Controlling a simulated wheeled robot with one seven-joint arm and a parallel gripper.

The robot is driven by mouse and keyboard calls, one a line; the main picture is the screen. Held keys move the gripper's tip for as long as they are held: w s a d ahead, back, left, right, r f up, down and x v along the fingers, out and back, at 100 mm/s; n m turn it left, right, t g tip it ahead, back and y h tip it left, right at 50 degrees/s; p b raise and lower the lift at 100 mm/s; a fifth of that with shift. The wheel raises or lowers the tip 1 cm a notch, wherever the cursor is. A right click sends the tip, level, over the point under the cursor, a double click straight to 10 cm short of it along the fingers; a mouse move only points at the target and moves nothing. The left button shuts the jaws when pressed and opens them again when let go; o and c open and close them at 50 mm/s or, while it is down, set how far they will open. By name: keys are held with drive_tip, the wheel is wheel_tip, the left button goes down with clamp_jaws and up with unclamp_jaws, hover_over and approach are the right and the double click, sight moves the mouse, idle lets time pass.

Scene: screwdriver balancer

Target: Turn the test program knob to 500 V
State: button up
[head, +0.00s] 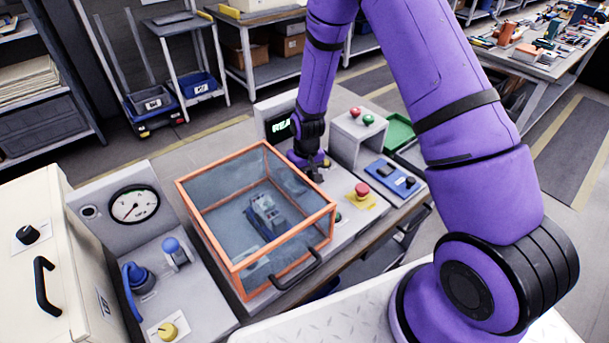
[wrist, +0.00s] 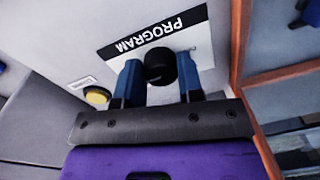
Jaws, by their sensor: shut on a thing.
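The test program knob (wrist: 160,64) is a round black knob on a white label plate (wrist: 124,44) marked PROGRAM, which reads upside down in the wrist view. My gripper (wrist: 160,72) has its two blue fingers on either side of the knob and is shut on it. The knob's pointer and any voltage marks are too small or hidden to read. In the head view my gripper (head: 318,174) is low at the panel behind the orange-framed clear box (head: 262,208). There my arm hides the knob. A display (head: 279,126) with green characters, partly covered by my arm, stands just behind.
A red mushroom button (head: 361,191) on a yellow plate is right of my gripper. A grey box (head: 358,135) with red and green buttons stands behind it. The clear box is close on the left, with a fixture inside. A yellow button (wrist: 97,96) is near my fingers.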

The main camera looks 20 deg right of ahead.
drive_tip(key=o, duration=0.9)
drive_tip(key=r, duration=1)
drive_tip(key=shift+d+r, duration=0.25)
drive_tip(key=shift+r, duration=0.15)
drive_tip(key=shift+r, duration=0.1)
drive_tip(key=s+d+r+t, duration=0.15)
drive_tip(key=s+r, duration=0.35)
drive_tip(key=r, duration=0.7)
drive_tip(key=s+d+r+t, duration=0.15)
drive_tip(key=s+r, duration=0.35)
drive_tip(key=r, duration=0.7)
drive_tip(key=s+d+r, duration=0.1)
drive_tip(key=s+r, duration=0.2)
drive_tip(key=s, duration=0.3)
drive_tip(key=s+d+r+t, duration=0.1)
drive_tip(key=s+r, duration=0.2)
drive_tip(key=s, duration=0.3)
drive_tip(key=s+d+r+m+t, duration=0.1)
drive_tip(key=s+r, duration=0.2)
drive_tip(key=s, duration=0.4)
drive_tip(key=shift+s+d+r+h, duration=0.1)
drive_tip(key=shift+d+r+h, duration=0.1)
drive_tip(key=shift+h, duration=0.1)
